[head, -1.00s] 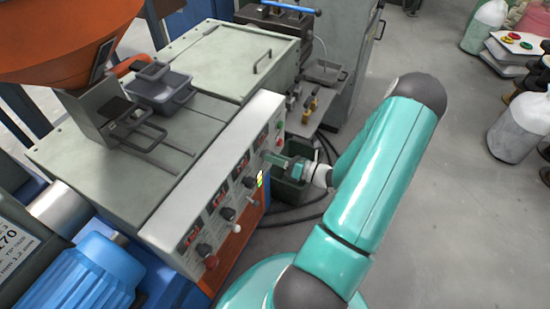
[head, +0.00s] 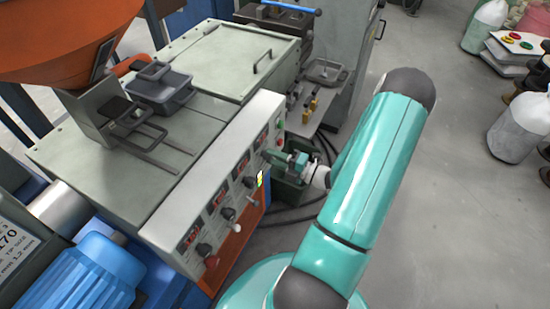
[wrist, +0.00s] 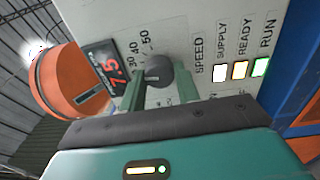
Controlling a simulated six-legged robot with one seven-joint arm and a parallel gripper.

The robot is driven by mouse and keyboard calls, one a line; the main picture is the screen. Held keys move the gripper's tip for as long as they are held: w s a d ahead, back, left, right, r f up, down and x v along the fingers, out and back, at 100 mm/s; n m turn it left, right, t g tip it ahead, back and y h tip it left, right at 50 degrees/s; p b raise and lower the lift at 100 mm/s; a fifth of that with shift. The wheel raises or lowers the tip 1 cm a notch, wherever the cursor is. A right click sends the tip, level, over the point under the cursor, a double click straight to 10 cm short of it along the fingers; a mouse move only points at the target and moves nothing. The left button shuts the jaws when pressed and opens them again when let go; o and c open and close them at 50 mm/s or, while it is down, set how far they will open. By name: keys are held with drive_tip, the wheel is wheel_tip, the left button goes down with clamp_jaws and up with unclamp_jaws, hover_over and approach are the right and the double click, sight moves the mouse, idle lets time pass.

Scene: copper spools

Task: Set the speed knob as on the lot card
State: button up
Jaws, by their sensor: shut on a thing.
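In the wrist view the grey speed knob (wrist: 155,70) sits on the pale panel beside the word SPEED, with scale marks 30, 40 and 50 near it. My gripper (wrist: 158,88) is shut on the knob, one green finger on each side. A dark display (wrist: 108,68) near the knob shows red digits that look like 7.5. In the head view my gripper (head: 270,156) is at the far end of the control panel (head: 212,190), and the knob is hidden there. A white label (head: 16,248) at the left edge carries partly visible print; I cannot tell whether it is the lot card.
Several other knobs and red displays (head: 190,236) line the panel. Amber and green lamps (wrist: 261,67) are lit near RUN and READY. Open floor (head: 450,200) lies to the right.

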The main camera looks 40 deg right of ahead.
drive_tip(key=shift+m, duration=0.6)
drive_tip(key=o, duration=1)
drive_tip(key=v, duration=1.4)
drive_tip(key=shift+f, duration=0.1)
drive_tip(key=shift+w, duration=0.1)
